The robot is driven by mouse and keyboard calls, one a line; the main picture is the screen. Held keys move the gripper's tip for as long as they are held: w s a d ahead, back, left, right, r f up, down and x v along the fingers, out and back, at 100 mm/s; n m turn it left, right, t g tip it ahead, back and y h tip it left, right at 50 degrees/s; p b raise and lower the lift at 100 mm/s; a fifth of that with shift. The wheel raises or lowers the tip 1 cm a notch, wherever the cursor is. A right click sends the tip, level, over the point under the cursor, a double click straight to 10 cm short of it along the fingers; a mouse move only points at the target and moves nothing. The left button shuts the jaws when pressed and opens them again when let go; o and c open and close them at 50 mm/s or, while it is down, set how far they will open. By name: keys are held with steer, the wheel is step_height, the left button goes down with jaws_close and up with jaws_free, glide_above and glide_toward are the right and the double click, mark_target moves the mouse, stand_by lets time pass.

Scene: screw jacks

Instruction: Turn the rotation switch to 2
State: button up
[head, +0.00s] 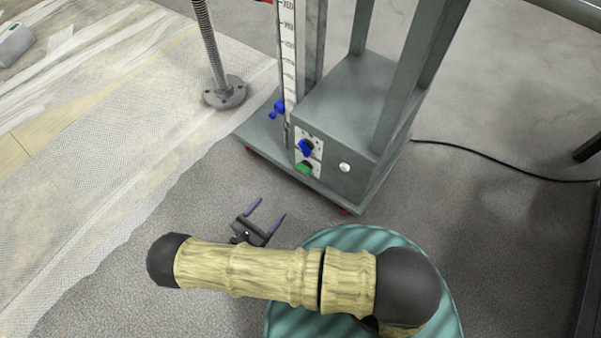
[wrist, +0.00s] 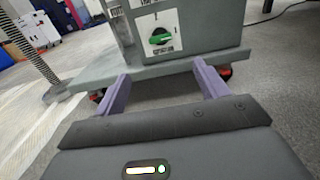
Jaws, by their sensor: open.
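A grey machine (head: 340,120) carries a small white panel on its lower front with a blue rotary knob (head: 306,147) above a green knob (head: 304,168). The green knob also shows in the wrist view (wrist: 159,37), on a white plate with markings too small to read. The blue knob is not visible in the wrist view. I cannot tell which knob is the rotation switch or which position either is set to. My gripper (head: 267,210) is open and empty, its two purple fingers apart, in front of and below the panel, touching nothing. It also shows in the wrist view (wrist: 160,72).
A round white button (head: 344,168) is on the machine's side. A wheeled base plate (wrist: 150,70) juts out below the panel. A black cable (head: 490,165) lies at right.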

mark_target(302, 171)
steer(key=b+x, duration=0.5)
steer(key=x, duration=1.1)
steer(key=shift+w+b, duration=0.1)
steer(key=shift+b, duration=0.3)
steer(key=shift+w+d, duration=0.35)
steer(key=shift+w, duration=0.05)
steer(key=shift+r, duration=0.1)
steer(key=c, duration=1)
